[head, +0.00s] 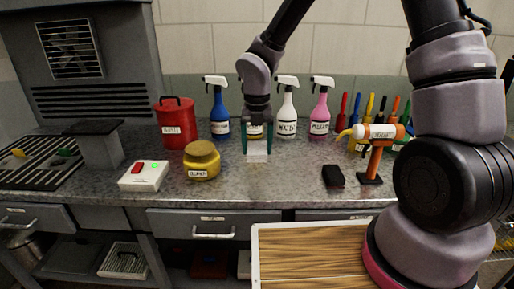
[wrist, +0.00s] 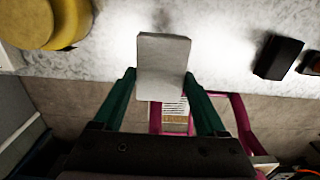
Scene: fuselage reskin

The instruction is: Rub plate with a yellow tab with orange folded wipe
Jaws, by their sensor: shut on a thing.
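A small yellow tab (head: 18,152) shows on the dark slotted rack at the far left; the plate under it is hard to make out. My gripper (head: 257,144), with green fingers, is shut on a pale grey-white block (head: 257,156) above the middle of the bench. In the wrist view the block (wrist: 163,66) sits between the fingertips (wrist: 162,82). I cannot make out an orange folded wipe in either view.
The slotted rack (head: 38,178) also carries a green tab (head: 67,152). A white box with a red switch (head: 144,176), a yellow jar (head: 201,161) and a red can (head: 175,124) stand left of my gripper. Spray bottles (head: 219,112) line the back; a black block (head: 333,176) lies right.

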